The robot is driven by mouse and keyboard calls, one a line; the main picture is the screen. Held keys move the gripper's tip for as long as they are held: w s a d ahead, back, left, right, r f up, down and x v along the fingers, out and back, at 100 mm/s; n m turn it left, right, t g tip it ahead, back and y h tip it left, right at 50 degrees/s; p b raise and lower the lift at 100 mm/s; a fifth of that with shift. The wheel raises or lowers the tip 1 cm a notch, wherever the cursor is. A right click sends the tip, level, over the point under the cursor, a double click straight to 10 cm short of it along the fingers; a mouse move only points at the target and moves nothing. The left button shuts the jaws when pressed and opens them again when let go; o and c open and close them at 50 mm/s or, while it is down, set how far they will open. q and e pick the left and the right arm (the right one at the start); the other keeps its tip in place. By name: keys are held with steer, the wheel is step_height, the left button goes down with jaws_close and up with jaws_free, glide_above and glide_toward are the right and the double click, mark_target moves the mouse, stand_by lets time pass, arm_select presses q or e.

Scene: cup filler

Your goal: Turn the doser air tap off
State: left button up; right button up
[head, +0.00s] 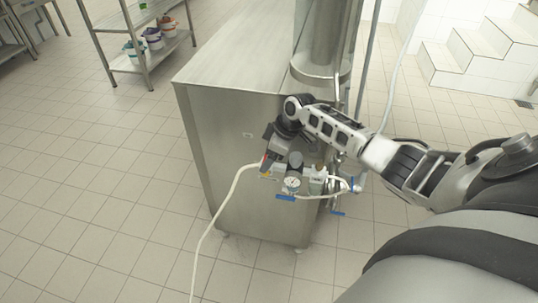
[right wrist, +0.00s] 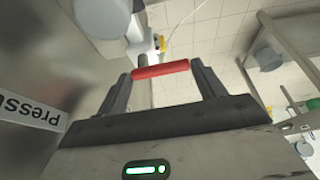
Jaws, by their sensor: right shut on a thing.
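The air tap's red handle (right wrist: 160,69) shows in the right wrist view as a short bar spanning the gap between the two dark fingers of my right gripper (right wrist: 163,72). The gripper is shut on the handle, with one fingertip at each end of it. In the head view my right gripper (head: 269,157) is at the front of the steel doser cabinet (head: 225,135), left of the round pressure gauge (head: 292,183). Only a sliver of red shows there; the gripper hides most of the tap. My left gripper is in neither view.
A pale hose (head: 216,213) runs from the tap area down to the floor. Blue-handled fittings (head: 351,185) and a looped tube sit right of the gauge. A shelf rack (head: 146,66) with buckets stands at the back left. The tiled floor left of the cabinet is clear.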

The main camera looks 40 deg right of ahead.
stand_by(0.3)
steer(key=o, duration=1)
steer(key=v, duration=1.6)
